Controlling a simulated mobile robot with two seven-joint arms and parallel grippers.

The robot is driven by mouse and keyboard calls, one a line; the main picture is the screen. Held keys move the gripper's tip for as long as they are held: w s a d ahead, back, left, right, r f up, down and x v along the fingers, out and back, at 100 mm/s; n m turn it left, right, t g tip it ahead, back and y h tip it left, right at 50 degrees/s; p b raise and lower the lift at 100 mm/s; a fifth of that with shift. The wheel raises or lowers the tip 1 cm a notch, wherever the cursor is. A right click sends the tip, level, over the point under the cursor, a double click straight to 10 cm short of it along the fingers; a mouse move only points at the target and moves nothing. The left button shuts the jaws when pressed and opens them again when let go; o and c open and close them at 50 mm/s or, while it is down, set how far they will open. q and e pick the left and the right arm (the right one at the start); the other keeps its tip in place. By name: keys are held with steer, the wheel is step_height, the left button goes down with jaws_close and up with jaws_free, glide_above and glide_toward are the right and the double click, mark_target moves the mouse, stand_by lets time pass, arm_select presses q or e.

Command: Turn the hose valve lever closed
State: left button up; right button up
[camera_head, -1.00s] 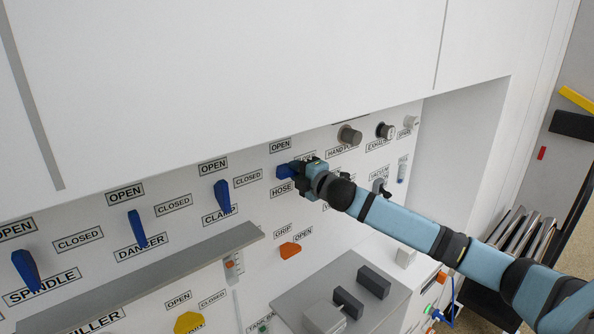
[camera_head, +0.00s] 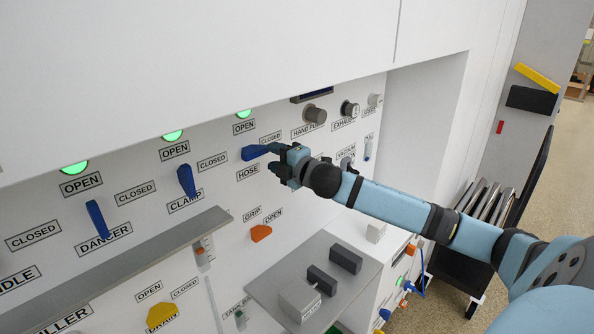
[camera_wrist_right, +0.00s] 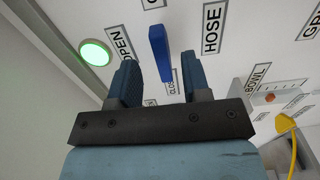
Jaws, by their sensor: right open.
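The blue hose valve lever (camera_head: 256,153) is on the white panel, above the HOSE label (camera_head: 248,172) and below its OPEN label (camera_head: 244,127). It lies sideways, its free end toward my right gripper (camera_head: 276,158). In the right wrist view the lever (camera_wrist_right: 159,50) points down toward a partly hidden CLOSED label (camera_wrist_right: 172,86). My right gripper (camera_wrist_right: 160,75) is open there, one finger on each side of the lever's end; I cannot tell whether either touches it. My left gripper is out of view.
Blue clamp (camera_head: 187,181) and danger (camera_head: 97,219) levers hang to the left. A grey shelf (camera_head: 130,263) juts out below them. Grey knobs (camera_head: 315,115) sit to the upper right. A green lamp (camera_wrist_right: 95,53) glows near the OPEN label.

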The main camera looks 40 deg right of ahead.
steer(key=s+b, duration=0.1)
steer(key=s, duration=0.7)
steer(key=shift+s+d+b, duration=0.3)
steer(key=shift+b, duration=0.05)
